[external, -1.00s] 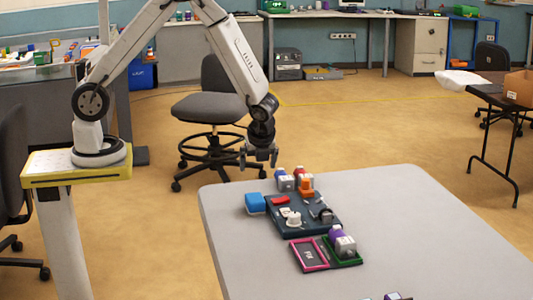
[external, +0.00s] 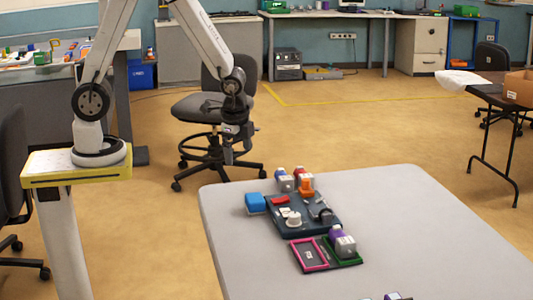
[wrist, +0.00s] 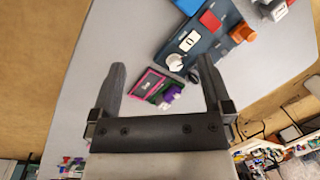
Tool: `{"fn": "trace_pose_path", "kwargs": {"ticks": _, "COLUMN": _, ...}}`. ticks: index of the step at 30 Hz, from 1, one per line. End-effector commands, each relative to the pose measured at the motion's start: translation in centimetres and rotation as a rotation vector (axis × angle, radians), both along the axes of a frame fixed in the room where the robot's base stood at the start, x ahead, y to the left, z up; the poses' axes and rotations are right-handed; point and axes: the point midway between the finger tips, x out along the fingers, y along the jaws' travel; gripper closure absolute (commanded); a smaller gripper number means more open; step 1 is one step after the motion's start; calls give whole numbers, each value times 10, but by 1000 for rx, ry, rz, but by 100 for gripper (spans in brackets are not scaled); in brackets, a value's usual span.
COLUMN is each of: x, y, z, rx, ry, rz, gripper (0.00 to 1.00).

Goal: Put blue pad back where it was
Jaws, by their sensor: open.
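The blue pad (external: 255,203) is a small blue block at the left edge of a dark blue board (external: 283,231) on the grey table. I cannot tell whether it touches the board. In the wrist view, the blue pad (wrist: 188,6) is partly cut off at the top edge, beside the board (wrist: 206,45). My gripper (external: 236,157) hangs left of and above the board in the external view, apart from the pad. In the wrist view, my gripper (wrist: 161,63) has its two fingers wide apart, with nothing held between them.
The board carries a red pad (external: 280,200), a white knob (external: 293,218) and an orange piece (external: 306,187). A pink-and-green framed tray (external: 310,254) lies nearer the camera, with purple and grey pieces. The right side of the table (external: 420,220) is mostly clear.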

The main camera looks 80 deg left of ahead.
Motion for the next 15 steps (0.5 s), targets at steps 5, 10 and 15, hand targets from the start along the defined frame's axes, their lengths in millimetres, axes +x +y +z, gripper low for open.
{"fn": "trace_pose_path", "kwargs": {"ticks": 5, "x": -27, "y": -14, "z": 22, "rx": -129, "ry": -113, "rz": 358, "gripper": 0}}
{"fn": "trace_pose_path", "kwargs": {"ticks": 10, "x": -45, "y": -22, "z": 33, "rx": -224, "ry": -179, "rz": 615, "gripper": 0}}
{"fn": "trace_pose_path", "kwargs": {"ticks": 15, "x": -53, "y": -25, "z": 37, "rx": -268, "ry": -205, "rz": 733, "gripper": 0}}
